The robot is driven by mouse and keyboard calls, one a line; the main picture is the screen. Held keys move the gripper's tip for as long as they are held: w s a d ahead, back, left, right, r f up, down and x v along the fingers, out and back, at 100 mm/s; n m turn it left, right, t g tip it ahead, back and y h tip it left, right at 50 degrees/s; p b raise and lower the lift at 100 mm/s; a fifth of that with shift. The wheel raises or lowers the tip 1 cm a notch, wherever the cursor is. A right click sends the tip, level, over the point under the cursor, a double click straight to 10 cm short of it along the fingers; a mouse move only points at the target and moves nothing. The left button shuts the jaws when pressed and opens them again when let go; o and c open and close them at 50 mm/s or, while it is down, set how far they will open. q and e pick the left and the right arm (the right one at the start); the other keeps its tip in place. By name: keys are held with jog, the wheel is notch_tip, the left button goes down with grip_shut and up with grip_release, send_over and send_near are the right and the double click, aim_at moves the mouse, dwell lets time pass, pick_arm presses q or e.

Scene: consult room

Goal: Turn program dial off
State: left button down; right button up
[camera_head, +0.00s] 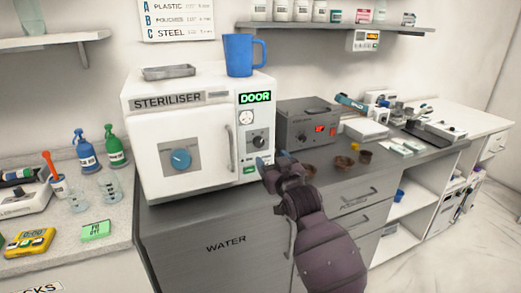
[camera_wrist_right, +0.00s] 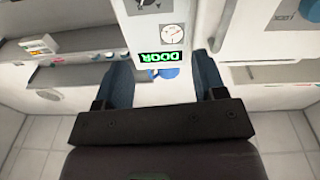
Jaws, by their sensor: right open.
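The white steriliser (camera_head: 140,115) stands on the dark counter, its door closed. A round blue dial (camera_head: 180,158) sits on a grey plate on the door. A smaller black dial (camera_head: 257,141) sits on the right-hand control panel, below a round gauge and a lit green DOOR sign (camera_head: 255,98). My right gripper (camera_head: 271,161) is open and empty, in front of the panel's lower right edge, below the black dial. In the wrist view the right gripper's fingers (camera_wrist_right: 163,82) are apart, with the upside-down DOOR sign (camera_wrist_right: 160,58) between them. My left gripper is not in view.
A blue mug (camera_head: 238,55) and a metal tray (camera_head: 168,72) stand on top of the steriliser. A grey box with red switches (camera_head: 308,123) stands to its right, with small brown bowls (camera_head: 343,163) in front.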

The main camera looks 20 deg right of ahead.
aim_at(260, 143)
jog(key=shift+g+h, duration=0.3)
jog(key=shift+g, duration=0.2)
jog(key=w, duration=0.4)
jog(key=w+f+b, duration=0.1)
jog(key=w, duration=0.3)
jog(key=w+d+f, duration=0.1)
jog(key=w, duration=0.2)
jog(key=shift+w, duration=0.4)
jog(key=shift+w+r+b, duration=0.1)
jog(key=shift+w+b, duration=0.2)
jog(key=shift+w, duration=0.4)
jog(key=c, duration=0.8)
jog(key=shift+c, duration=0.6)
